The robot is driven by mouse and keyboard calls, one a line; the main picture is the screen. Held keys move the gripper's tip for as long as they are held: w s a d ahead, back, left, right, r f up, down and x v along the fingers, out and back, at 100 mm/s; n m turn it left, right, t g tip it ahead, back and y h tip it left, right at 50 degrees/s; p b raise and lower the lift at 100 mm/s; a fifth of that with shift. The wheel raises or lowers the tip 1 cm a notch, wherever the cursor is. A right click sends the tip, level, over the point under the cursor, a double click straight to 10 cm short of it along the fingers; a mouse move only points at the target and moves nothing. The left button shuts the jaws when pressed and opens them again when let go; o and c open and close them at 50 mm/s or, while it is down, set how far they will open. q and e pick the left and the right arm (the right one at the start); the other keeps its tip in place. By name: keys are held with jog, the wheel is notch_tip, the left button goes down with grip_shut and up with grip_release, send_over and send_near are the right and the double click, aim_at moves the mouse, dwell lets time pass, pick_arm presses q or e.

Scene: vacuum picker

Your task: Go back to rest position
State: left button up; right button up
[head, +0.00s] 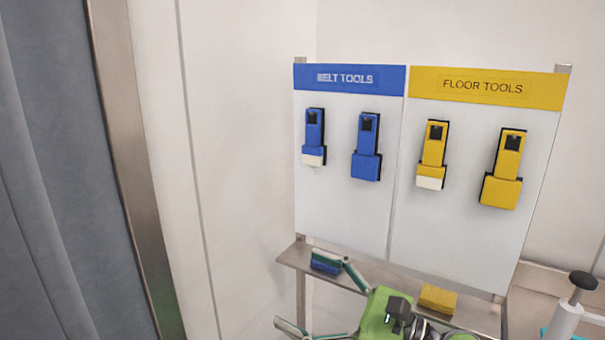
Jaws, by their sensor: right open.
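My right gripper (294,286), with a green body and thin teal and grey fingers, is at the bottom middle of the head view. Its fingers are spread wide and point left, with nothing visible between them. My left gripper is not in view.
A white board (345,210) carries two blue tools under "BELT TOOLS" and two yellow ones under "FLOOR TOOLS". A metal shelf (375,285) below holds a yellow block (438,299). A white cylinder with a black knob (566,318) stands at right. A grey panel is at left.

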jog(key=w+d+r+m+t+h, duration=0.25)
jog(key=d+m+t+h, duration=0.85)
jog(key=m, duration=1.4)
jog(key=s+d+f+m+g+h, duration=0.2)
jog(key=d+f+m+h, duration=0.3)
jog(key=f+m, duration=0.45)
jog(key=s+d+f+m+g+h, duration=0.2)
jog(key=d+f+m+g+h, duration=0.15)
jog(key=d+f+m, duration=0.55)
jog(key=s+a+f+m+g+y, duration=0.1)
jog(key=s+a+f+m+g, duration=0.2)
jog(key=s+f, duration=0.4)
jog(key=s+f+m+g+y, duration=0.15)
jog(key=s+f+g, duration=0.3)
jog(key=s, duration=0.55)
jog(key=s+a+f+m+g, duration=0.2)
jog(key=s+f+m+g, duration=0.15)
jog(key=s+f, duration=0.4)
notch_tip(320, 180, down, 25)
jog(key=b, duration=0.1)
jog(key=s+d+f+g+b, duration=0.2)
jog(key=s+d+f, duration=0.1)
jog(key=s+f, duration=1.4)
notch_tip(320, 180, down, 3)
jog(key=shift+s+r+h, duration=0.2)
jog(key=shift+s+h, duration=0.1)
jog(key=shift+s, duration=0.1)
jog(key=shift+n, duration=0.25)
